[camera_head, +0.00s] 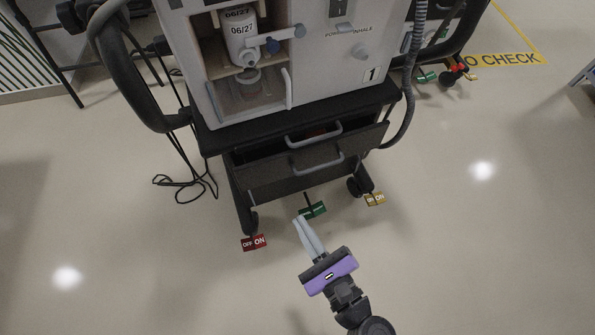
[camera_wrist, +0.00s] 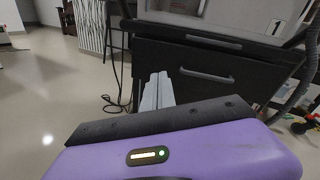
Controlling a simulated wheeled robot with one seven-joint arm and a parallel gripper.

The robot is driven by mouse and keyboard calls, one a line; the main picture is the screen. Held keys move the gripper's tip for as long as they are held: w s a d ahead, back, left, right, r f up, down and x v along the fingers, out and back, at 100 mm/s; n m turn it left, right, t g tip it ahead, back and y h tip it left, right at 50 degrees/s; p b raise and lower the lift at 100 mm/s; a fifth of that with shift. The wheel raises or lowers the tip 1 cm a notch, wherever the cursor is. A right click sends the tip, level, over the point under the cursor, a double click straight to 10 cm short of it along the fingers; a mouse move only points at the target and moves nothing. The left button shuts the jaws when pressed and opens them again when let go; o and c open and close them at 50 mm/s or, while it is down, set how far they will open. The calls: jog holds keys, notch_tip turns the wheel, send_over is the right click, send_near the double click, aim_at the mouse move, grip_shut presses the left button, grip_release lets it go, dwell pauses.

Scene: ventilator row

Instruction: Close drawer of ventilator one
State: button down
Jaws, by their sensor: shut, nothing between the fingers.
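Ventilator one (camera_head: 345,65), a pale cabinet marked "1" on a dark cart, stands at upper middle in the head view. Below it is a dark drawer front (camera_head: 275,180) with a grey bar handle (camera_head: 320,164). A drawer stands out from the cart, with a dark gap above its front panel and a bit of red inside. A second handle (camera_head: 314,136) sits higher. The wrist view shows the drawer front (camera_wrist: 255,80) ahead. My gripper (camera_head: 300,219) is shut and empty, in front of and below the drawers in the head view, apart from them; its fingers also show in the wrist view (camera_wrist: 158,76).
A loose cable (camera_head: 187,184) lies on the floor at left; a hose (camera_head: 412,75) hangs at right. The floor (camera_head: 470,240) in front is clear.

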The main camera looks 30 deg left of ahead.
aim_at(293, 154)
notch_tip(293, 154, up, 2)
jog(key=w+d+m+t+h, duration=0.1)
jog(key=w+d+m+t, duration=0.2)
jog(key=m, duration=0.3)
jog(key=x, duration=1.4)
jog(key=shift+s+a+f, duration=0.2)
jog(key=shift+s+a, duration=0.05)
jog(key=shift+x, duration=1.35)
jog(key=shift+f, duration=0.1)
jog(key=shift+s+d, duration=0.1)
jog(key=shift+s, duration=0.05)
